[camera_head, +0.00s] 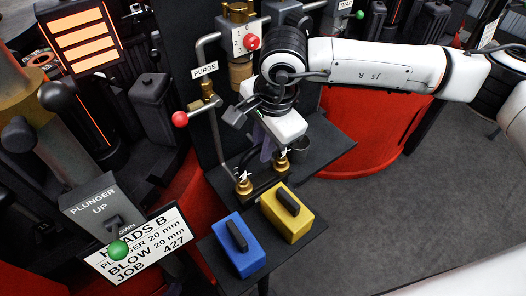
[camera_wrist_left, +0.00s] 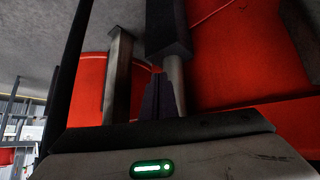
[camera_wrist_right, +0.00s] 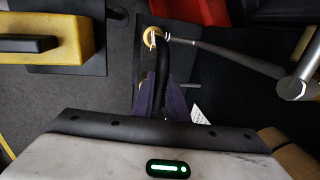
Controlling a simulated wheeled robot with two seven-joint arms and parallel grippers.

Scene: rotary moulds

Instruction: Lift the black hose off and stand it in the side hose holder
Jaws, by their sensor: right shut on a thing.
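My right gripper (camera_head: 268,150) comes in from the right and points down above the dark shelf. In the right wrist view its purple fingers (camera_wrist_right: 162,98) are shut on the black hose (camera_wrist_right: 162,68). The hose runs up the picture to a brass fitting (camera_wrist_right: 152,36); I cannot tell whether they touch. The hose is mostly hidden in the head view. A small grey cup (camera_head: 299,151), possibly the side hose holder, stands just right of the gripper. My left gripper (camera_wrist_left: 157,98) shows only in its wrist view, fingers together with nothing visible between them.
Brass fittings (camera_head: 243,185) stand on the shelf. A blue box (camera_head: 240,252) and a yellow box (camera_head: 299,226) with black handles sit in front. A grey pipe with a red knob (camera_head: 180,119) rises at left. Grey floor (camera_head: 400,210) is open at right.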

